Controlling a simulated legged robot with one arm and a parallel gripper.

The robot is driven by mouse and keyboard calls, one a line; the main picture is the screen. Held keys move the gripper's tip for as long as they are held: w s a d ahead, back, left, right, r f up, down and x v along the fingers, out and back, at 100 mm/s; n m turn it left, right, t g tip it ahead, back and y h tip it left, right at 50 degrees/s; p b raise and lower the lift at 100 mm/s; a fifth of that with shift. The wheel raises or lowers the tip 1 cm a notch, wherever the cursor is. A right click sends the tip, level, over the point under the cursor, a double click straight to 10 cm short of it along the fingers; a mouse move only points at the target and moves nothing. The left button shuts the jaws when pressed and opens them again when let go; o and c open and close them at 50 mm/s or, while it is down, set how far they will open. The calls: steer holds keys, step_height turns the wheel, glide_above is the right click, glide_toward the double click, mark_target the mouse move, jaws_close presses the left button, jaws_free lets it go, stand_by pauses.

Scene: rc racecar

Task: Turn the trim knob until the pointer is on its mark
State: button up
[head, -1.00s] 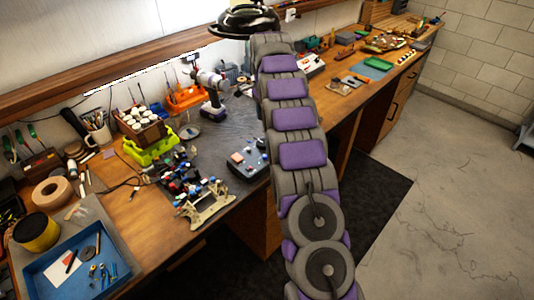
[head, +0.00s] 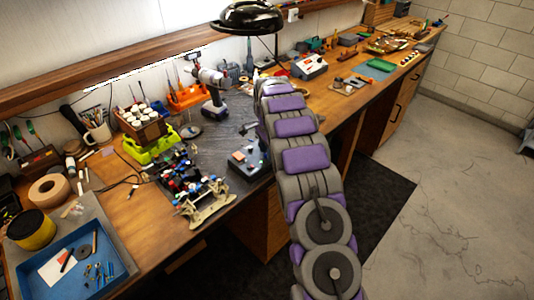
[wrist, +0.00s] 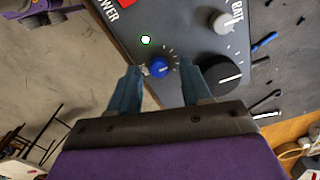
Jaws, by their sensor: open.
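The dark control box (wrist: 178,28) fills the top of the wrist view and also shows on the bench in the head view (head: 246,165). A small blue knob (wrist: 159,67) with white tick marks around it sits near the box's edge; no label for it is readable. Its pointer is too small to read surely. My gripper (wrist: 160,71) is open, with one blue-grey finger on each side of the blue knob. I cannot tell whether the fingers touch it. The right finger is close to a larger black knob (wrist: 221,75).
A grey knob (wrist: 222,22), a lit green lamp (wrist: 146,40) and a red switch (wrist: 126,3) are also on the box. Small tools lie beside it. In the head view, a racecar chassis (head: 200,190) stands left of the box, and a black lamp (head: 250,17) hangs above the bench.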

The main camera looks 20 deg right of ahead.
steer(key=shift+f, duration=0.45)
jaws_close()
